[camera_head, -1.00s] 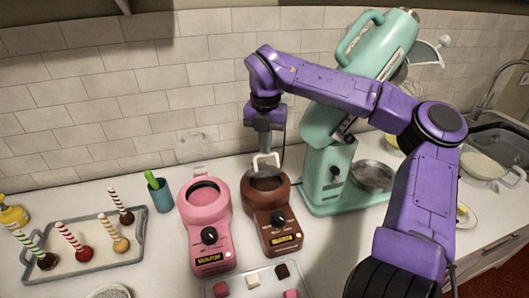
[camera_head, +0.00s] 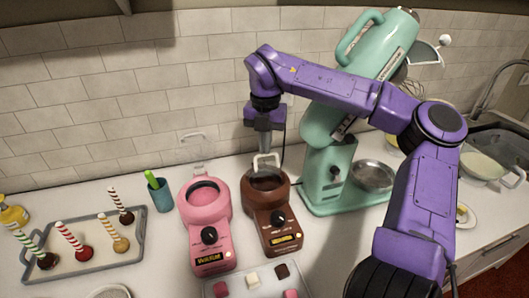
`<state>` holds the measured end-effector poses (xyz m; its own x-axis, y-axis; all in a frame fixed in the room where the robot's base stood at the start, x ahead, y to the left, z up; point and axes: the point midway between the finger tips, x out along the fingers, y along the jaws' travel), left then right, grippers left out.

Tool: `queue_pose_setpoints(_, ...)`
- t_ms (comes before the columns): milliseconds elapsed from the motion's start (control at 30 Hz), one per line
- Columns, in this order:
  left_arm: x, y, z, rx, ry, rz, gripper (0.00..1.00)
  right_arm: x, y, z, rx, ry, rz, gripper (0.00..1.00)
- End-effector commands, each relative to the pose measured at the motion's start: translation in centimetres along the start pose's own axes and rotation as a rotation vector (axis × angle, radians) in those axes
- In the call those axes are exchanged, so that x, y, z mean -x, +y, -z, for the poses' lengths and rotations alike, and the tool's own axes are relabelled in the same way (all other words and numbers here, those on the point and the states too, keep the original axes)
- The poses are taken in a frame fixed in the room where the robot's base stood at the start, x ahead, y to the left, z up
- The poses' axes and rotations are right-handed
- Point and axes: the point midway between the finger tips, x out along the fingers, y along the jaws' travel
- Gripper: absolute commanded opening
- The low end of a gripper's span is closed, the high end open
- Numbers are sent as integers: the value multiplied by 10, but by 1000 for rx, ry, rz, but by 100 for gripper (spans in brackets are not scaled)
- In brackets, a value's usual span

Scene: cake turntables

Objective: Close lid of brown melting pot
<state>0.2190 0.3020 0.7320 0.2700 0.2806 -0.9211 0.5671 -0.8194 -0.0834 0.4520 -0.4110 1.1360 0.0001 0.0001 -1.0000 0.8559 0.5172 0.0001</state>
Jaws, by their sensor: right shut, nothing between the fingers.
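The brown melting pot (camera_head: 271,219) stands on the white counter, right of the pink one, with its round dark opening facing up. My right gripper (camera_head: 266,160) points down at the back rim of the brown pot and is shut, with nothing between its fingers. A pale loop, like a lid handle or the fingers' outline, shows at that rim, and the brown pot's lid cannot be made out clearly. My left gripper is not in view.
The pink melting pot (camera_head: 205,222) stands close on the left, its clear lid (camera_head: 193,147) raised behind it. A mint stand mixer (camera_head: 330,175) is close on the right. A tray of cake pops (camera_head: 85,262), a teal cup (camera_head: 160,194) and a candy tray (camera_head: 255,284) are nearby.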

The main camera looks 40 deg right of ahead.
Motion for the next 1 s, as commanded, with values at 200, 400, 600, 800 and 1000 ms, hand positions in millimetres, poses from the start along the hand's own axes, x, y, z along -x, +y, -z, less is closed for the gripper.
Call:
queue_pose_setpoints(200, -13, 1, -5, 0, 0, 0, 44, -16, 0, 0, 0, -1, 1, 0)
queue_pose_setpoints(400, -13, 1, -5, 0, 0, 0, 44, -16, 0, 0, 0, -1, 0, 0)
queue_pose_setpoints(600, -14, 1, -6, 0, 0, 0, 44, -17, 0, 1, 0, 0, 0, 0)
queue_pose_setpoints(800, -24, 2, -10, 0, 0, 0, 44, -24, -5, 9, 1, -1, -2, 0)
queue_pose_setpoints(1000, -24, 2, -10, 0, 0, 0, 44, -23, -7, 13, -1, 0, 0, 0)
